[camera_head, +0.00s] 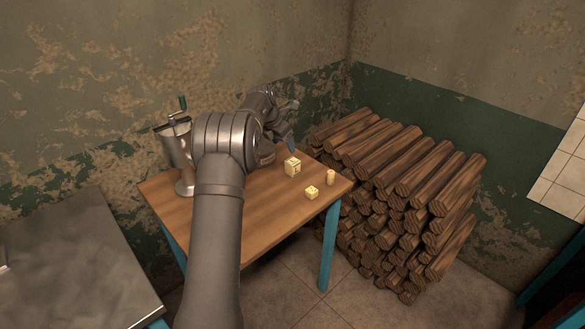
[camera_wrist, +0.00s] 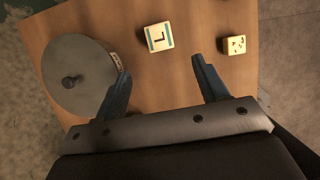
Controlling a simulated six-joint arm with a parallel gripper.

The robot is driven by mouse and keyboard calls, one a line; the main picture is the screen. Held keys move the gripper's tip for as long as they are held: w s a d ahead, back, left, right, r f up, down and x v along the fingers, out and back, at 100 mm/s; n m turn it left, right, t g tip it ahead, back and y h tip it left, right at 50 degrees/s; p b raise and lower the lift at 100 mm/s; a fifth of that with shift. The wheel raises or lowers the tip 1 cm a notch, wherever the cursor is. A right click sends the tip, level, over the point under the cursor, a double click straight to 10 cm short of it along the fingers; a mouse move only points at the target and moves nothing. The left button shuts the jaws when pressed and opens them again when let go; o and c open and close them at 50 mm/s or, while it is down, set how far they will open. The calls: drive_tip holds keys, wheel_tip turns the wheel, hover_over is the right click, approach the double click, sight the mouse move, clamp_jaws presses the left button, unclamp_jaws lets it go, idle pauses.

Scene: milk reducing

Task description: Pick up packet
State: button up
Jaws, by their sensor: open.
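A cream, boxy packet (camera_head: 292,168) stands on the wooden table near its far right part. In the wrist view the packet (camera_wrist: 159,38) shows teal stripes and a dark L-like mark on its top. My gripper (camera_head: 288,143) is above and just behind the packet in the head view, partly hidden by my arm. In the wrist view my gripper (camera_wrist: 161,66) is open and empty, with the packet ahead of the gap between the two blue-grey fingers. The fingers are apart from it.
A smaller cream block (camera_head: 312,192) and a small pale cylinder (camera_head: 331,177) stand near the right edge of the table (camera_head: 260,213). A round lidded pot (camera_wrist: 75,80) is left of my fingers. A metal vessel with a crank (camera_head: 178,152) stands at the left. Stacked logs (camera_head: 400,190) lie beyond the table.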

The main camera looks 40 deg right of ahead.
sight(291, 162)
drive_tip(key=x, duration=0.8)
drive_tip(key=shift+d+f, duration=0.15)
drive_tip(key=shift+f, duration=0.25)
drive_tip(key=shift+x, duration=2.7)
drive_tip(key=c, duration=1)
drive_tip(key=shift+c, duration=0.4)
drive_tip(key=shift+r, duration=0.1)
